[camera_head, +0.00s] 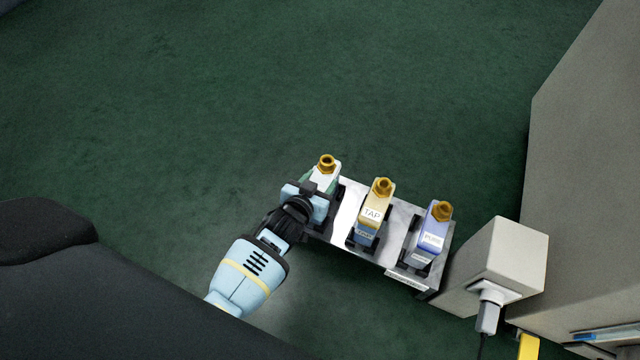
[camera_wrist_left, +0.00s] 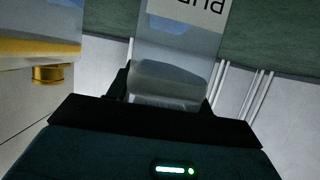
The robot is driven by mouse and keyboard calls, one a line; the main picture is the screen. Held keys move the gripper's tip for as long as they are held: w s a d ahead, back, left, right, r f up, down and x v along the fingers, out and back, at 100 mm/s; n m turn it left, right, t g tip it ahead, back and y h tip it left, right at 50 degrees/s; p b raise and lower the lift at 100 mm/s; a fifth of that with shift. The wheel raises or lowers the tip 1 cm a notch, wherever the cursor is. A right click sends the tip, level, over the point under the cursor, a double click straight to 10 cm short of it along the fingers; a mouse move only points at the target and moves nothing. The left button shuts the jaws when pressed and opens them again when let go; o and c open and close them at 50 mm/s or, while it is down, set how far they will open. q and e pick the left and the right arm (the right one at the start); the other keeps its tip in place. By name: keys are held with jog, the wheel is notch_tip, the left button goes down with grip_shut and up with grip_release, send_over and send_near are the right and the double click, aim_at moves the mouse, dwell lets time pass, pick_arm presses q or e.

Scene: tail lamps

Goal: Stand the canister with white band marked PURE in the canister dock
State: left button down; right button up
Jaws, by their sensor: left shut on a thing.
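My left gripper (camera_head: 314,196) is at the left end of a metal rack (camera_head: 348,208) and is shut on the leftmost canister (camera_head: 323,180), which is green and white with a brass cap. Its wording is hidden in the head view. In the left wrist view a grey canister body (camera_wrist_left: 180,45) stands between the fingers, with a white label cut off by the frame edge. The rightmost canister (camera_head: 433,238) is violet-blue with a brass cap and a small label that seems to read PURE. I cannot tell which part of the rack is the dock.
A yellow canister (camera_head: 377,204) marked TAP stands mid-rack, close to the held one. A grey box (camera_head: 500,262) with a plugged cable (camera_head: 488,311) is right of the rack. A large grey cabinet (camera_head: 590,150) fills the right side. Green floor (camera_head: 260,90) beyond is clear.

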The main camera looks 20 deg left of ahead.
pick_arm(q)
notch_tip(320, 180, up, 10)
jog(key=p, duration=0.4)
jog(key=shift+w+f+p, duration=0.1)
jog(key=shift+f+p, duration=0.05)
jog(key=shift+p, duration=0.15)
pick_arm(e)
notch_tip(320, 180, up, 6)
jog(key=w+t, duration=0.1)
jog(key=w, duration=0.1)
jog(key=shift+s+f, duration=0.15)
jog(key=shift+f, duration=0.15)
jog(key=shift+s, duration=0.25)
jog(key=shift+w+r, duration=0.1)
jog(key=shift+r, duration=0.05)
